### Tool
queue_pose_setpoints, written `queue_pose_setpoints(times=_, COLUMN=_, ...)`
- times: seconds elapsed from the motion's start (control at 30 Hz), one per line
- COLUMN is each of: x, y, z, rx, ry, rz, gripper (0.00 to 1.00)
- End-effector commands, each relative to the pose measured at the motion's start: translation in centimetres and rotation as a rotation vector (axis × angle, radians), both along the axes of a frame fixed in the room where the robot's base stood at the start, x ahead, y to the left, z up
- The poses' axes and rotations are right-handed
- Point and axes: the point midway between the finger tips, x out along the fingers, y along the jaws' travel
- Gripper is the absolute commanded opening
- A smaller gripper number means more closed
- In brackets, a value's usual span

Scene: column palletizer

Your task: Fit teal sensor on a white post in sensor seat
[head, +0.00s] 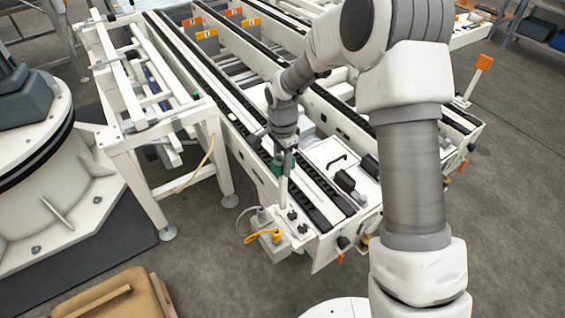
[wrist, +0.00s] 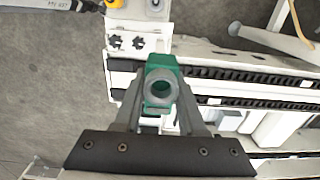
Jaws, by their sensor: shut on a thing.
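The teal sensor (head: 277,164) shows just below my gripper (head: 285,150) at the near end of the conveyor. In the wrist view the teal sensor (wrist: 154,61) sits between the two fingers of my gripper (wrist: 160,90), which are shut on it; a grey ring faces the camera. The white post (head: 283,190) hangs upright below the sensor in the head view. Its lower end is near a white end bracket (head: 297,233) with black knobs. I cannot tell whether it touches there, and I cannot make out the sensor seat itself.
A white cover with a black handle (head: 335,160) is to the right on the conveyor. A white frame table (head: 150,130) stands to the left.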

Motion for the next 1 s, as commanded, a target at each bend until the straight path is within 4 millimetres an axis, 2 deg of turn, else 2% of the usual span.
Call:
queue_pose_setpoints(times=0.23, x=0.0, y=0.0, z=0.0, rx=0.001, ry=-0.001, rz=0.000, gripper=0.00)
queue_pose_setpoints(times=0.27, x=0.0, y=0.0, z=0.0, rx=0.001, ry=-0.001, rz=0.000, gripper=0.41)
queue_pose_setpoints(times=0.4, x=0.0, y=0.0, z=-0.1, rx=0.000, ry=0.000, rz=0.000, gripper=0.67)
queue_pose_setpoints(times=0.47, x=0.0, y=0.0, z=-0.1, rx=0.000, ry=0.000, rz=0.000, gripper=0.75)
queue_pose_setpoints(times=0.77, x=0.0, y=0.0, z=0.0, rx=-0.001, ry=0.001, rz=0.000, gripper=0.75)
queue_pose_setpoints(times=0.87, x=0.0, y=0.0, z=0.8, rx=-0.001, ry=-0.001, rz=0.000, gripper=0.75)
queue_pose_setpoints(times=1.0, x=0.1, y=0.0, z=3.4, rx=0.000, ry=-0.004, rz=-0.001, gripper=0.75)
